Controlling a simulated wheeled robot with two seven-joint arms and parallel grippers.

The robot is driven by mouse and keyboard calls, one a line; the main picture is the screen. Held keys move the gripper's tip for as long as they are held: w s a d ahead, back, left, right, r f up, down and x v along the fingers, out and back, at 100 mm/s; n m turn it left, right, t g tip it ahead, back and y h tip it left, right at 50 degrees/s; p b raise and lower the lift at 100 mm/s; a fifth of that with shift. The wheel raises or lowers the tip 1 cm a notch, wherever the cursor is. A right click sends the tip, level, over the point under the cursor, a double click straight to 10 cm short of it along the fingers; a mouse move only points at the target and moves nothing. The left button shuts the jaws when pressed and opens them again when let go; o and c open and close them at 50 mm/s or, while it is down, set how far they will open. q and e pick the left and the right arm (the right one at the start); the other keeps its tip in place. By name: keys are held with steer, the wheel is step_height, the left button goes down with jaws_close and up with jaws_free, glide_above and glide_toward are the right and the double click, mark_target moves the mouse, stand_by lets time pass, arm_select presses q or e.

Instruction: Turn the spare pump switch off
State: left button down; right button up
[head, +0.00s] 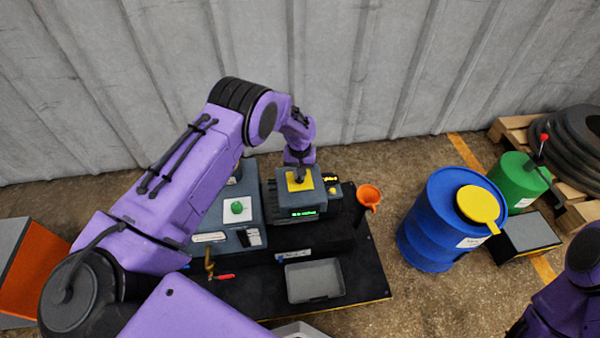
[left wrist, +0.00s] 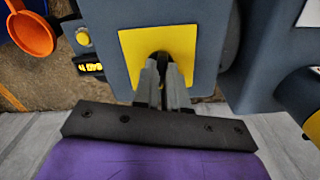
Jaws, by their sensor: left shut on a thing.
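A grey box (head: 318,188) with a green-lit display stands on the black table. Its top carries a yellow square plate (head: 298,185), which also shows in the left wrist view (left wrist: 135,45). My left gripper (head: 299,177) points down at this plate. In the left wrist view its fingers (left wrist: 162,72) are shut on a small dark switch lever (left wrist: 162,57) in the middle of the plate. The fingers hide most of the lever, so its position cannot be told. No label naming the switch is readable. My right gripper is out of view.
A green knob (head: 237,207) on a white plate is to the left. An orange funnel (head: 369,195) stands close on the right. A grey tray (head: 313,281) and a red-handled valve (head: 224,276) are in front. A blue drum (head: 436,232) stands on the floor.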

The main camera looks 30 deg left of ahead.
arm_select(q)
steer(key=n, duration=0.4)
steer(key=shift+n, duration=0.3)
steer(key=n, duration=0.4)
steer(key=shift+d+n, duration=0.1)
steer(key=shift+n, duration=0.2)
steer(key=c, duration=1.2)
jaws_free()
step_height(320, 180, up, 10)
steer(key=shift+r+p, duration=0.25)
steer(key=shift+p, duration=0.35)
